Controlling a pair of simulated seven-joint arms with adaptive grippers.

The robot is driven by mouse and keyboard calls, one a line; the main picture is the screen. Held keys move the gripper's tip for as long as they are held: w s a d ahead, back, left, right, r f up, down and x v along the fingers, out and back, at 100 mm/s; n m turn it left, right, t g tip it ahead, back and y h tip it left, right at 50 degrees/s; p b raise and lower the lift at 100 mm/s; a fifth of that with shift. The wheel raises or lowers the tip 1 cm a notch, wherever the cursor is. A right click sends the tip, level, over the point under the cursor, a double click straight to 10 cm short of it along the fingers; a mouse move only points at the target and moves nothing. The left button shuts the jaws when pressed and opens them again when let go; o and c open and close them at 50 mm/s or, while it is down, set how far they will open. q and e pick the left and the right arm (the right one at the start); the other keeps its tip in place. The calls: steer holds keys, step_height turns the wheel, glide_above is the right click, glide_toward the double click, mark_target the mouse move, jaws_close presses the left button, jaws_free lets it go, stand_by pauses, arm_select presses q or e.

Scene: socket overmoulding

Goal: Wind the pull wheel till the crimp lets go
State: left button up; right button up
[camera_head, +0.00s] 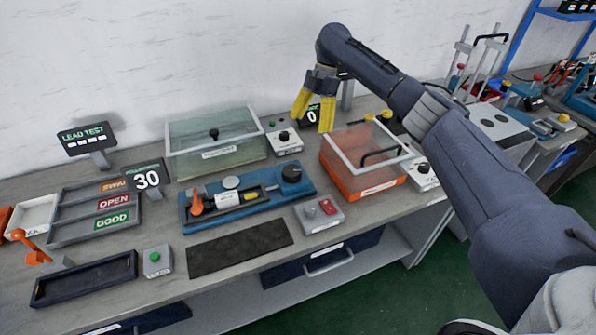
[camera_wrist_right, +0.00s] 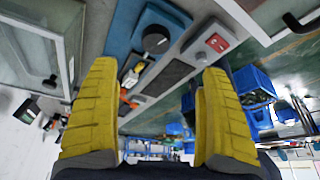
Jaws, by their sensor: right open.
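The blue pull fixture (camera_head: 225,211) lies on the bench, with a black pull wheel (camera_head: 291,174) at its right end and an orange lever (camera_head: 195,203) at its left end. A white label and a small yellow piece (camera_head: 251,196) sit in its slot; the crimp itself is too small to make out. My right gripper (camera_head: 314,112) is open and empty, high above the bench, behind and right of the wheel. The right wrist view shows the black wheel (camera_wrist_right: 155,39) beyond the gap between the yellow fingers. My left gripper is not in view.
A lidded clear box (camera_head: 217,143) stands behind the fixture and an orange box with a clear lid (camera_head: 362,183) to its right. A small box with a red switch (camera_head: 320,213) sits close to the fixture. A dark mat (camera_head: 240,248) lies in front.

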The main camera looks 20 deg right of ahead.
mark_target(292, 170)
steer(key=x, duration=0.5)
steer(key=a+x, duration=0.1)
steer(key=x, duration=0.5)
steer(key=a+x, duration=0.1)
steer(key=x, duration=0.5)
steer(key=shift+s+r, duration=0.1)
steer(key=shift+s, duration=0.1)
steer(key=c, duration=1.3)
